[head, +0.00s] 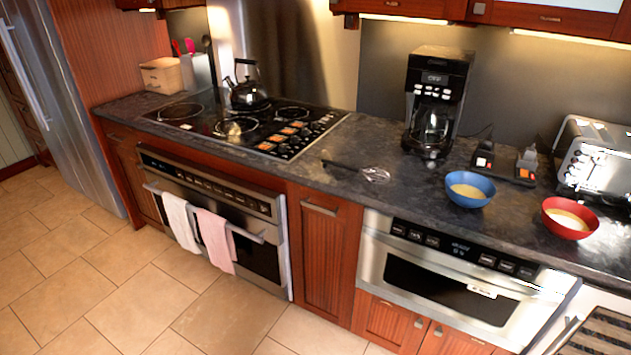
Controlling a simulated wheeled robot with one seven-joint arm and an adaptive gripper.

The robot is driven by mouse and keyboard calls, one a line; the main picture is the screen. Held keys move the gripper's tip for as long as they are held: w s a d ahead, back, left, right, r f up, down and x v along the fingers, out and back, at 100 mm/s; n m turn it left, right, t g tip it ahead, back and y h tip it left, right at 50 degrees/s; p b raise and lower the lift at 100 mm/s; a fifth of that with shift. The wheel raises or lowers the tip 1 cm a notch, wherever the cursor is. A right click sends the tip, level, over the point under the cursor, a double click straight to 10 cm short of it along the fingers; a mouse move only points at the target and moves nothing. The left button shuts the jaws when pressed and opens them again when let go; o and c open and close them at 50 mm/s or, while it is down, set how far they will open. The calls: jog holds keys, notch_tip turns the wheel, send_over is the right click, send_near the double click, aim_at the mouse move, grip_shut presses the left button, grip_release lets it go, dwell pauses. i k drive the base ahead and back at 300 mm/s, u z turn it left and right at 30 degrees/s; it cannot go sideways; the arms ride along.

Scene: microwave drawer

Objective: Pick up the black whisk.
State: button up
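The black whisk (357,170) lies flat on the dark stone counter (390,195), between the cooktop and the coffee maker. Its black handle points left and its wire head (376,174) points right. Nothing covers it. My gripper is not in view.
The cooktop (250,126) with a kettle (247,87) is left of the whisk. The coffee maker (436,100) stands behind it on the right. A blue bowl (469,189), a red bowl (569,217) and a toaster (597,158) are farther right. The tiled floor (190,300) in front is clear.

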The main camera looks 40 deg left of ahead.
aim_at(325, 162)
jog(key=u, duration=0.4)
jog(key=k, duration=0.8)
jog(key=z, duration=0.4)
jog(key=i, duration=1.25)
jog(key=u, duration=0.8)
jog(key=i, duration=0.45)
jog(key=u, duration=0.5)
jog(key=k, duration=0.15)
jog(key=z, duration=1.4)
